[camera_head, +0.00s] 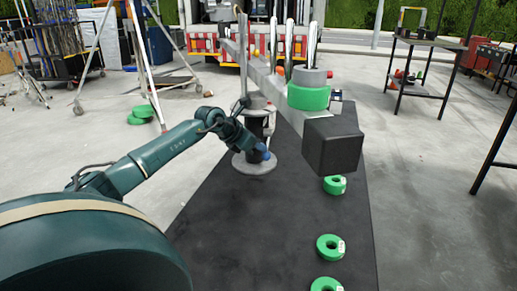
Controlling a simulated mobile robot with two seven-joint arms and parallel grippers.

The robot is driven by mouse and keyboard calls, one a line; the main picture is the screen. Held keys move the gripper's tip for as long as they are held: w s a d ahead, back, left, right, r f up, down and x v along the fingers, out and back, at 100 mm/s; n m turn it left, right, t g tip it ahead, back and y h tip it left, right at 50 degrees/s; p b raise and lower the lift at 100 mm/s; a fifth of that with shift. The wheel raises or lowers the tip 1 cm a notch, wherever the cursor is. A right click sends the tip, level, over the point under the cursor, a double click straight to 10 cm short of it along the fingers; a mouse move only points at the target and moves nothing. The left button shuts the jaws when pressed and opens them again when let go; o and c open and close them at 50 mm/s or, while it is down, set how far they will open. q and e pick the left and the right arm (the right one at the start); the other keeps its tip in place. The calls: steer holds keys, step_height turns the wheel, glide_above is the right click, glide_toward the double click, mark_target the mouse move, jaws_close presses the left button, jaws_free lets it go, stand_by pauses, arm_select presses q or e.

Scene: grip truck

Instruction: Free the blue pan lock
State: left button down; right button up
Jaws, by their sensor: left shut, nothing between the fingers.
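A crane-like grey beam rig (258,68) stands on a black post (257,122) with a round grey base (254,163). A small blue part (262,153), which looks like the blue pan lock, shows low on the post just above the base. My left gripper (252,147) reaches in from the left to the post, with its tip right beside the blue part. It is shut with nothing in it. I cannot tell whether it touches the blue part. The gripper partly hides the post. My right gripper is out of view.
A black box (333,143) hangs at the beam's near end, with a green ring weight (309,97) behind it. Several green rings lie on the black mat (225,225), one at the right (331,247). A white tripod (147,62) stands left; a metal shelf (424,88) stands right.

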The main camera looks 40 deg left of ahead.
arm_select(q)
steer(key=shift+f+t+b, duration=0.5)
steer(key=shift+f+b, duration=0.25)
steer(key=shift+b, duration=0.45)
steer(key=shift+w+f+m+t+y+b, duration=0.2)
steer(key=shift+m+t+y+b, duration=0.1)
steer(key=shift+b, duration=0.4)
steer(key=shift+a+t+b, duration=0.1)
steer(key=shift+t+b, duration=0.2)
steer(key=shift+b, duration=0.05)
steer(key=shift+w+r, duration=0.1)
steer(key=shift+w, duration=0.05)
steer(key=shift+w+a, duration=0.15)
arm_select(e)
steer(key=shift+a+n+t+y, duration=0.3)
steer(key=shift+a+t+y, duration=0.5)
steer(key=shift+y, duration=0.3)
arm_select(q)
steer(key=shift+w+f, duration=0.15)
steer(key=shift+f, duration=0.15)
steer(key=shift+a+r, duration=0.1)
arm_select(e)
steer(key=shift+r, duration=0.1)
arm_select(q)
steer(key=shift+r+p, duration=0.7)
steer(key=shift+r, duration=0.05)
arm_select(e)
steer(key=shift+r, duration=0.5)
